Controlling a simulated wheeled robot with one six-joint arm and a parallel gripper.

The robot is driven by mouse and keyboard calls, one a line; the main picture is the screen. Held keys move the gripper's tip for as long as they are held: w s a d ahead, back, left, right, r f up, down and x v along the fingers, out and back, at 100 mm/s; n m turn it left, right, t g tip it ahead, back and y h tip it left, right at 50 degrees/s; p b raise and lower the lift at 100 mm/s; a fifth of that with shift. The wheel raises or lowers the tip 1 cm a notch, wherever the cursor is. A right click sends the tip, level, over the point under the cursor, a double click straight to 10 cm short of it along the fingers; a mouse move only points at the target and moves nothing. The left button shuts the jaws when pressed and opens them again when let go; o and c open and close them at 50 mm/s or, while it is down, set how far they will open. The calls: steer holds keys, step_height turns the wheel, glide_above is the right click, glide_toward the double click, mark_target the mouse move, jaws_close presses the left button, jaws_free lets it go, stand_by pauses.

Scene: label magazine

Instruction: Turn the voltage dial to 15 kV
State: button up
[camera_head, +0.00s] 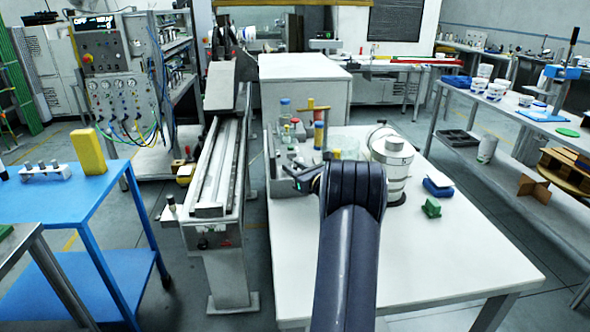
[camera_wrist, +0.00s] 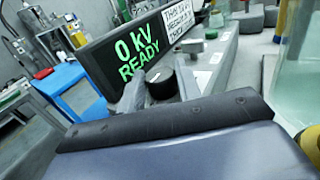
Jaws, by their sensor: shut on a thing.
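The display panel (camera_wrist: 125,50) in the wrist view reads "0 kV READY" in green letters. Below it is the black round voltage dial (camera_wrist: 162,84) with a light mark on top. My gripper (camera_wrist: 159,88) is at the dial, with grey fingers on either side of it, shut on it. The dial's scale cannot be read. In the head view my gripper (camera_head: 306,180) is at the left edge of the white table, at the equipment there. The dial is too small to make out in that view.
On the white table (camera_head: 440,255) stand a banded white cylinder (camera_head: 392,165), a glass beaker (camera_head: 345,146), a green block (camera_head: 431,208) and a blue item (camera_head: 437,188). A long metal rail bench (camera_head: 222,165) runs along the left. The table's front right is clear.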

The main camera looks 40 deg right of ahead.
steer(key=shift+a+f+m+h+b, duration=0.15)
steer(key=shift+m+h+b, duration=0.75)
steer(key=shift+b, duration=1.8)
steer(key=shift+f+h+b, duration=0.1)
steer(key=shift+h+b, duration=0.5)
steer(key=shift+b, duration=0.25)
steer(key=m+h+b, duration=0.1)
steer(key=h+b, duration=0.1)
steer(key=b, duration=0.3)
steer(key=m+g+h+b, duration=0.1)
steer(key=m+h+b, duration=0.1)
steer(key=b, duration=0.4)
steer(key=m+g+h+b, duration=0.1)
steer(key=h+b, duration=0.1)
steer(key=b, duration=0.4)
steer(key=shift+w+a+m+h, duration=0.15)
steer(key=shift+a+m+h, duration=0.15)
steer(key=shift+h, duration=0.1)
steer(key=m+g+h+b, duration=0.1)
steer(key=b, duration=0.3)
steer(key=shift+w+g+h+b, duration=0.1)
steer(key=shift+g+h+b, duration=0.2)
steer(key=shift+g+b, duration=0.1)
steer(key=shift+a+m+g+h+b, duration=0.1)
steer(key=shift+m+g+h+b, duration=0.2)
steer(key=shift+m+h+b, duration=0.15)
steer(key=shift+r+m+g+h+b, duration=0.2)
steer(key=shift+m+g+h+b, duration=0.25)
steer(key=shift+b, duration=0.25)
